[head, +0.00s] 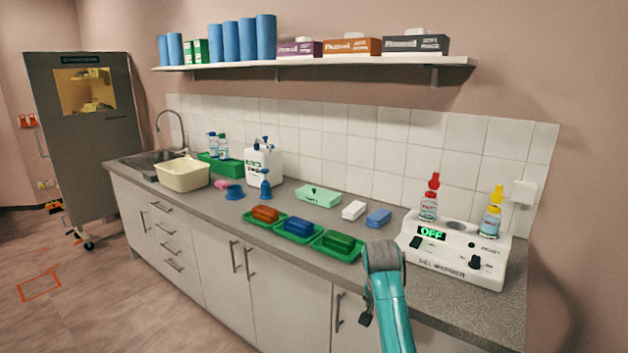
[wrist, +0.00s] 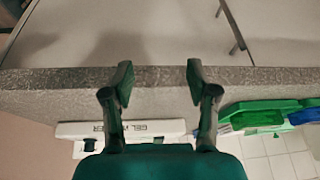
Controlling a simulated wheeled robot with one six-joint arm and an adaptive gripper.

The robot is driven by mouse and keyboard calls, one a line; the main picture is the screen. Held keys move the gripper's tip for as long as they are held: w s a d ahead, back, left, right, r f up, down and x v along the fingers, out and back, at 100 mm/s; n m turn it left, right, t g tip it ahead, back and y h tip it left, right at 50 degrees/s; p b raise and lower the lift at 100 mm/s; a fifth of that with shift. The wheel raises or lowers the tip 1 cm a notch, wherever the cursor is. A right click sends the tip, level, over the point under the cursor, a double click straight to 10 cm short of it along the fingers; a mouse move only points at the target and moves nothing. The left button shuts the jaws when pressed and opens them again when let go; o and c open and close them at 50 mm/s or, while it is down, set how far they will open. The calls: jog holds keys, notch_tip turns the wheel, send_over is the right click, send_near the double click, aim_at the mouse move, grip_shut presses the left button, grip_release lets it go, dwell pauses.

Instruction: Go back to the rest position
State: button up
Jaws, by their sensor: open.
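My gripper (wrist: 159,82) shows in the wrist view with its two dark fingers spread apart and nothing between them. Past the fingertips lie the grey front edge of the counter (wrist: 60,80) and the cabinet fronts. The wrist view is upside down, with the warmer (wrist: 140,128) at the lower left and a green tray (wrist: 262,106) at the right.
Three green trays (head: 357,254) with orange, blue and green items line the counter front. Behind are a green box (head: 318,195), white and blue blocks, a blue-topped pump bottle, a cream basin (head: 182,174) and a sink. A shelf (head: 320,63) hangs above. Floor at left is mostly clear.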

jog(key=s+f+n+t, duration=0.1)
jog(key=s+f, duration=0.5)
jog(key=f, duration=0.4)
jog(key=s+f+n+t, duration=0.1)
jog(key=s+f+t, duration=0.1)
jog(key=s+f, duration=0.6)
jog(key=s+f+n+t+y, duration=0.1)
jog(key=s+f, duration=0.4)
jog(key=s, duration=0.3)
jog(key=s+f+n+t, duration=0.1)
jog(key=s+f, duration=0.3)
jog(key=s, duration=0.5)
jog(key=s+r+n+t, duration=0.1)
jog(key=s+r+t, duration=0.15)
jog(key=s, duration=0.65)
jog(key=s+r+t, duration=0.1)
jog(key=s+r, duration=0.2)
jog(key=s, duration=0.7)
jog(key=s+r+n+t, duration=0.1)
jog(key=s+r+t, duration=0.1)
jog(key=s+r, duration=1.1)
notch_tip(320, 180, up, 4)
jog(key=shift+s+d+r+y, duration=0.1)
jog(key=shift+s+d+y, duration=0.15)
jog(key=shift+d+y, duration=0.15)
